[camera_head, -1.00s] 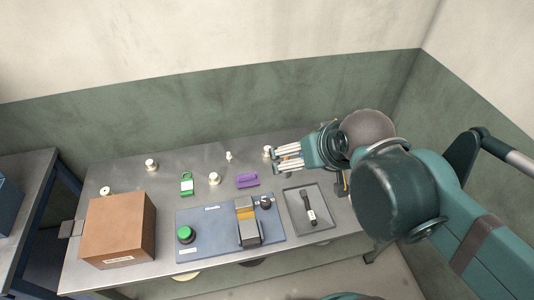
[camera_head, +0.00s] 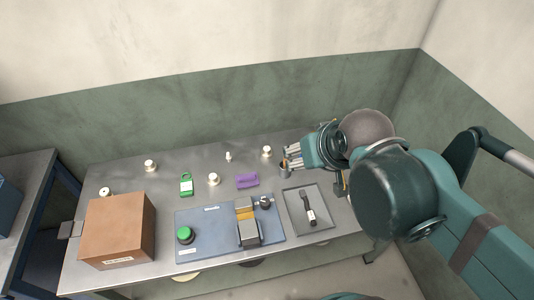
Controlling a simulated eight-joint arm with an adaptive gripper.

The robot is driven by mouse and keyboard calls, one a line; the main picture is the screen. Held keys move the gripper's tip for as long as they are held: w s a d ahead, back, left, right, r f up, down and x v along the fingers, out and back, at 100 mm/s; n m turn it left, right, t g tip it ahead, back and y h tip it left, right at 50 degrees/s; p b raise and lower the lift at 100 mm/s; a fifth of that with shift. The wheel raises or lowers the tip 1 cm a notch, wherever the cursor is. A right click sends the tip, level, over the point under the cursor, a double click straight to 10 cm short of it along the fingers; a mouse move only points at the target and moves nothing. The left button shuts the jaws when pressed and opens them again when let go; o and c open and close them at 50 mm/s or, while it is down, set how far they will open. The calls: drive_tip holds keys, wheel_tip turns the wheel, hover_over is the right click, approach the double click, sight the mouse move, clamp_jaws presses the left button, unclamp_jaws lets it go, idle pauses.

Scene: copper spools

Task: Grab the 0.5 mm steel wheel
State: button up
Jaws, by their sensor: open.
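Several small pale spools stand on the grey metal table. One spool (camera_head: 267,152) is just left of my gripper, others are at centre (camera_head: 214,179), at left (camera_head: 150,166) and at far left (camera_head: 104,191). A smaller pale piece (camera_head: 228,157) stands at the back. Their labels are too small to read, so I cannot tell which is the 0.5 mm steel wheel. My gripper (camera_head: 289,159) is open at the table's right side, its fingers pointing left. A small dark cylindrical thing (camera_head: 283,171) shows by the lower fingertip; I cannot tell whether they touch.
A brown box (camera_head: 117,230) stands front left. A blue board (camera_head: 205,225) carries a green button (camera_head: 185,235) and a yellow-and-grey device (camera_head: 247,222). A grey tray (camera_head: 294,213) holds a dark tool (camera_head: 308,207). A green tag (camera_head: 186,184) and a purple block (camera_head: 247,181) lie mid-table.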

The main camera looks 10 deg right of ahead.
drive_tip(key=shift+w, duration=0.1)
drive_tip(key=m+g+b, duration=0.4)
drive_tip(key=m+g, duration=0.3)
drive_tip(key=m, duration=0.7)
hover_over(267, 149)
wheel_tip(267, 149, down, 28)
drive_tip(key=shift+a+f, duration=0.1)
drive_tip(key=shift+w+f+m, duration=0.1)
drive_tip(key=shift+f+m, duration=0.2)
drive_tip(key=shift+f, duration=0.2)
drive_tip(key=shift+f, duration=0.1)
